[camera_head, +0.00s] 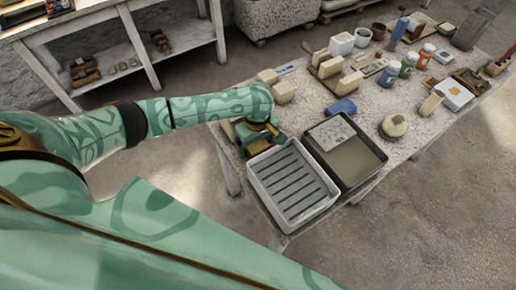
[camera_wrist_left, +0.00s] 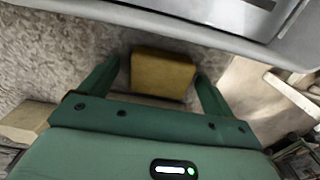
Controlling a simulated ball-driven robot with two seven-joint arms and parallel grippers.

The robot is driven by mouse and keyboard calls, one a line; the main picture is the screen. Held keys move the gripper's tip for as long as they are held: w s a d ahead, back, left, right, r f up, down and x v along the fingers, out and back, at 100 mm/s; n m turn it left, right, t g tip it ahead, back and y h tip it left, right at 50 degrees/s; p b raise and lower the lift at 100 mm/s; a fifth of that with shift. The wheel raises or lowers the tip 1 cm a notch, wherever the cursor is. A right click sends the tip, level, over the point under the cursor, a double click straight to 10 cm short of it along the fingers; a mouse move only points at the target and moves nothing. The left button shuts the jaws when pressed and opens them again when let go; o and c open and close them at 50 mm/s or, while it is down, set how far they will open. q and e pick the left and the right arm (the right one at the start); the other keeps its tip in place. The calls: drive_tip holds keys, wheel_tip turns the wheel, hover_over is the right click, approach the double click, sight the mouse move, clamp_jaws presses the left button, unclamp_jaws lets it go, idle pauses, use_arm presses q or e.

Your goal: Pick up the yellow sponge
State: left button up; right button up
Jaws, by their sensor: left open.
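The yellow sponge (camera_wrist_left: 163,75) is a dull yellow block lying on the rough table top in the left wrist view. My left gripper (camera_wrist_left: 158,72) is open, with one dark green finger on each side of the sponge. Small gaps seem to show between fingers and sponge. In the head view my left gripper (camera_head: 257,136) is low over the table's near left corner, beside the grey tray. There the gripper largely covers the sponge's spot. My right gripper is not in view.
A grey slotted tray (camera_head: 292,184) stands right beside the left gripper, with a dark basin (camera_head: 352,165) next to it. A round pale object (camera_head: 394,126) and several bottles and pots stand further right.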

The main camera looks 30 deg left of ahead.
sight(257, 145)
use_arm(q)
drive_tip(key=shift+r, duration=0.15)
drive_tip(key=shift+c, duration=1.2)
drive_tip(key=c, duration=0.8)
wheel_tip(257, 145, up, 10)
drive_tip(key=p, duration=0.6)
drive_tip(key=shift+o, duration=0.2)
drive_tip(key=shift+r, duration=0.1)
